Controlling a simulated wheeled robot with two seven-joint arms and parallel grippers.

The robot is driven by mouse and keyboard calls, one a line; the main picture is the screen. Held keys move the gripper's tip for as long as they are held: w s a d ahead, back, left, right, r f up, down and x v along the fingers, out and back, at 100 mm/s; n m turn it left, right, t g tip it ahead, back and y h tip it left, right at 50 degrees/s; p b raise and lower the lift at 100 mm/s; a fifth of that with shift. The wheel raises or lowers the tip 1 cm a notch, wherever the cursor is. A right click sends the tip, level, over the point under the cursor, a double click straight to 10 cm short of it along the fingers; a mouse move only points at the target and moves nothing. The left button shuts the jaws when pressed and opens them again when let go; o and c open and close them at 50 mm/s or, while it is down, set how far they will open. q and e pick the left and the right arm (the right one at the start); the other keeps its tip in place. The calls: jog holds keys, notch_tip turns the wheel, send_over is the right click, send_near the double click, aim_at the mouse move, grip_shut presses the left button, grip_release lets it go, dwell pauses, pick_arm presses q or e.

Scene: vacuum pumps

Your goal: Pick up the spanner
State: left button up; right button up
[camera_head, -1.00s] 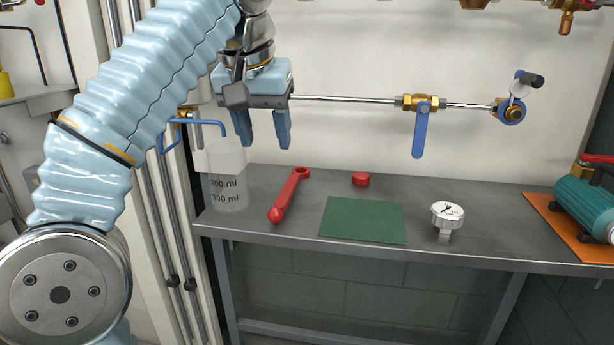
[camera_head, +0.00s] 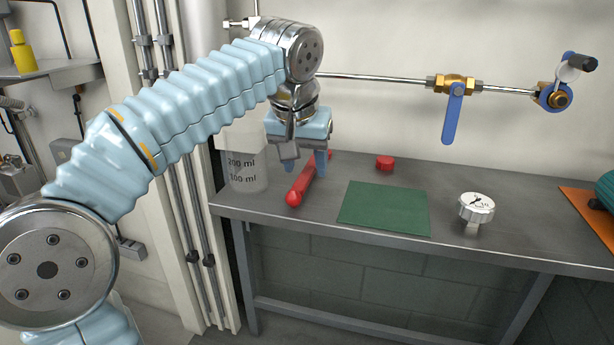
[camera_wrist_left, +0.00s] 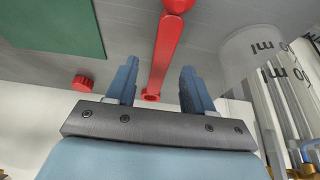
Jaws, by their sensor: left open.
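The red spanner (camera_head: 304,184) lies on the grey workbench, its thick end toward the front edge and its ring end toward the wall. My left gripper (camera_head: 306,168) is open and points down above the spanner's far part, partly hiding it. In the left wrist view the open left gripper (camera_wrist_left: 158,85) has one finger on each side of the spanner (camera_wrist_left: 165,50), near its ring end. Nothing is between the fingertips in a grip. I cannot tell the exact height between fingers and spanner. My right gripper is not in view.
A clear measuring beaker (camera_head: 246,165) stands close to the left of the gripper. A green mat (camera_head: 385,208), a red cap (camera_head: 385,163) and a pressure gauge (camera_head: 476,208) are on the bench (camera_head: 330,220) to the right. A blue valve handle (camera_head: 453,115) hangs on the wall pipe.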

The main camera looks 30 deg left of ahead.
pick_arm(q)
jog(key=shift+x, duration=1.15)
grip_shut()
